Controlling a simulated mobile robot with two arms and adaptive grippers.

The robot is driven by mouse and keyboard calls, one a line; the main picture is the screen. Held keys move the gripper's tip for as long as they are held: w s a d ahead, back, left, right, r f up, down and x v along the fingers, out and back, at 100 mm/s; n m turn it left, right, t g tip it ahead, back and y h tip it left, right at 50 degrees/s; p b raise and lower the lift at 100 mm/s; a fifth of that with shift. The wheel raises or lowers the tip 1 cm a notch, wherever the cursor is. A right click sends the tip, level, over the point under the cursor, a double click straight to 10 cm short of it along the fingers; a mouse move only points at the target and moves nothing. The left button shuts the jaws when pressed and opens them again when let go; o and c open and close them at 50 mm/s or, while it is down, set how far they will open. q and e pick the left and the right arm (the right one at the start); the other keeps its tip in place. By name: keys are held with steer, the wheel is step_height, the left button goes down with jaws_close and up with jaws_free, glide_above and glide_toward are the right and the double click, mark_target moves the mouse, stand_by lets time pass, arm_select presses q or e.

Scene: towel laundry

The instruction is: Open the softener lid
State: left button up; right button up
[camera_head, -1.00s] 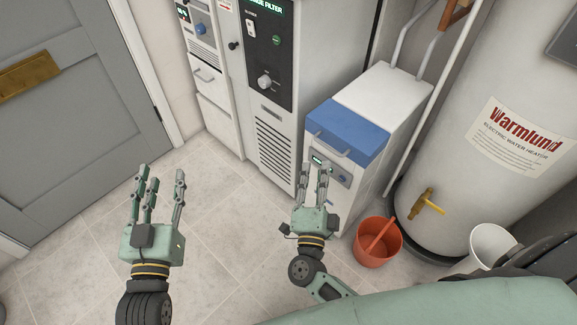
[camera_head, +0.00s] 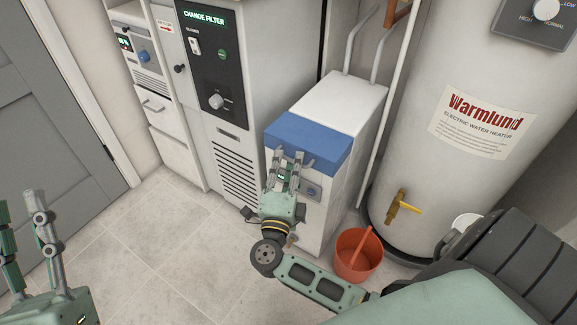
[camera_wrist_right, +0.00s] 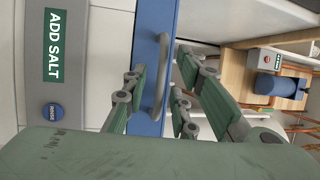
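The softener (camera_head: 335,105) is a white box with a blue lid (camera_head: 310,133) at its front; the lid lies shut. The lid's curved handle (camera_wrist_right: 161,75) runs upright in the right wrist view, beside the blue lid edge (camera_wrist_right: 148,45). My right gripper (camera_head: 288,156) is at the lid's front. In the wrist view its fingers are spread on both sides of the handle, with gaps visible, so it is open. In the head view the fingers partly hide the handle and the display. My left gripper (camera_head: 20,205) is at the lower left, empty, its fingers apart.
The wrist view shows an ADD SALT display (camera_wrist_right: 54,45) and a blue button (camera_wrist_right: 53,112). An orange bucket (camera_head: 352,268) stands right of the softener, near the water heater (camera_head: 440,170). A grey filter cabinet (camera_head: 235,140) stands left. Floor (camera_head: 165,245) at front left is clear.

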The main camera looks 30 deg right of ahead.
jaws_close()
stand_by(0.7)
